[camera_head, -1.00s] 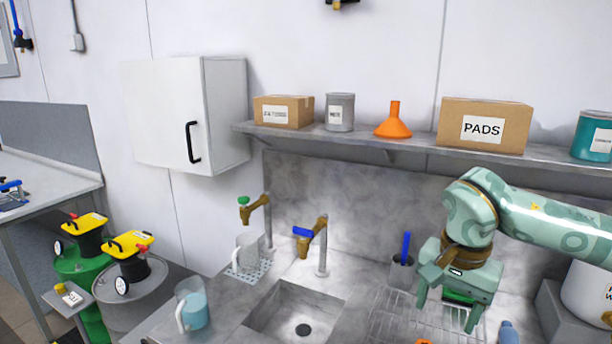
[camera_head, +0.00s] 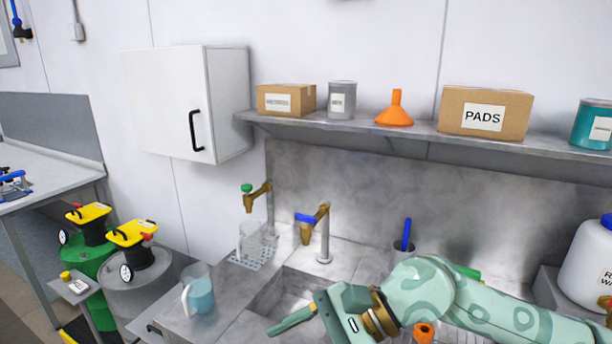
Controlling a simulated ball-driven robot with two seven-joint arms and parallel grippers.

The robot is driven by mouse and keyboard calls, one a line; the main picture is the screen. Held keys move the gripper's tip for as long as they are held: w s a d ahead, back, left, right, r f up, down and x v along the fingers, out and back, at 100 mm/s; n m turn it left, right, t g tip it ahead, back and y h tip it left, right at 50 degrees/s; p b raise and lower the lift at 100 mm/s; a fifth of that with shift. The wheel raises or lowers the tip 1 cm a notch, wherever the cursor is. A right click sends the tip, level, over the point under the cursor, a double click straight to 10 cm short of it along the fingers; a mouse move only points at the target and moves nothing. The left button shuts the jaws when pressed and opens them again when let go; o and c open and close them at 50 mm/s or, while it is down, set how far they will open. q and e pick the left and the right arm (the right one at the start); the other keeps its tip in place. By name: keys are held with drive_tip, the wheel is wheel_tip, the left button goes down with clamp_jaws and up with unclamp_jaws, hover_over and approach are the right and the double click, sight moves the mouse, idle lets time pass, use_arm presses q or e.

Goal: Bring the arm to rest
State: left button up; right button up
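My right arm comes in from the lower right in the head view. Its pale green gripper (camera_head: 292,321) is over the front of the sink (camera_head: 275,290), at the bottom edge of the picture. One finger shows, pointing left; the other is hidden or out of frame, so its opening cannot be told. Nothing shows held at the visible finger. My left gripper is not in view.
A jug with blue liquid (camera_head: 199,292) stands left of the sink. A clear jug (camera_head: 250,242) stands below the green-handled tap (camera_head: 257,196). A blue-handled tap (camera_head: 316,226) rises behind the sink. The shelf (camera_head: 350,127) holds boxes, tins and an orange funnel (camera_head: 395,108).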

drive_tip(key=s+a+r+m+y, duration=0.2)
drive_tip(key=a+r+m+y, duration=0.1)
drive_tip(key=a+r+y, duration=0.15)
drive_tip(key=w+d+r+m+t+y, duration=0.3)
drive_tip(key=r+m+t+y, duration=0.3)
drive_tip(key=m+t, duration=0.6)
drive_tip(key=w+d+f+m+t+h, duration=0.3)
drive_tip(key=d+f+m+t+h, duration=0.2)
drive_tip(key=d+m+h, duration=0.7)
drive_tip(key=w+d+f+m+t+h, duration=0.4)
drive_tip(key=m+h, duration=0.4)
drive_tip(key=m, duration=0.9)
drive_tip(key=s+d+f+m+g+h, duration=0.7)
drive_tip(key=s+d+f+m+g, duration=0.5)
drive_tip(key=s+d+f, duration=0.6)
drive_tip(key=s+a+f+g+y+b, duration=0.1)
drive_tip(key=s+a+f+b, duration=0.1)
drive_tip(key=f, duration=0.9)
drive_tip(key=s+a+f+g+y+b, duration=0.1)
drive_tip(key=a+f, duration=0.1)
drive_tip(key=f, duration=0.9)
drive_tip(key=s+a+f+g+y+b, duration=0.1)
drive_tip(key=s+a+f+b, duration=0.1)
drive_tip(key=f, duration=0.9)
drive_tip(key=s+f+m+g+y+b, duration=0.1)
drive_tip(key=s+f+b, duration=0.4)
drive_tip(key=s+f, duration=1.5)
drive_tip(key=shift+a+f+m+g+y, duration=0.3)
drive_tip(key=shift+f+m+g, duration=0.25)
drive_tip(key=shift+m+g, duration=0.5)
